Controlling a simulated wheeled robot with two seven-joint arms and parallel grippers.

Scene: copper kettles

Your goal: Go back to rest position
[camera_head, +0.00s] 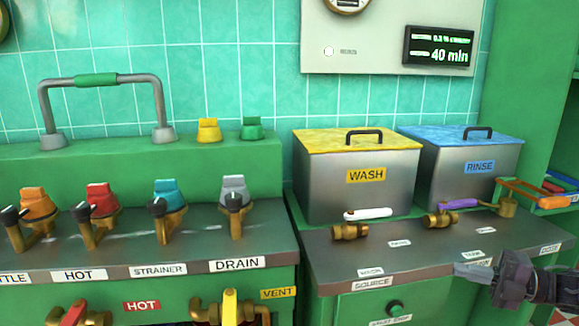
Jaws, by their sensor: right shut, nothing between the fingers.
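My right gripper (476,272) reaches in from the lower right edge. It is shut and empty, with its fingertips in front of the right counter's front edge, below the rinse tank. It is apart from the valves. My left gripper is not in view.
A wash tank (362,190) with a yellow lid and a rinse tank (475,165) with a blue lid stand on the right counter (375,258). Valves with white (368,213) and purple (460,204) handles sit before them. Several colored valves line the left counter (150,250).

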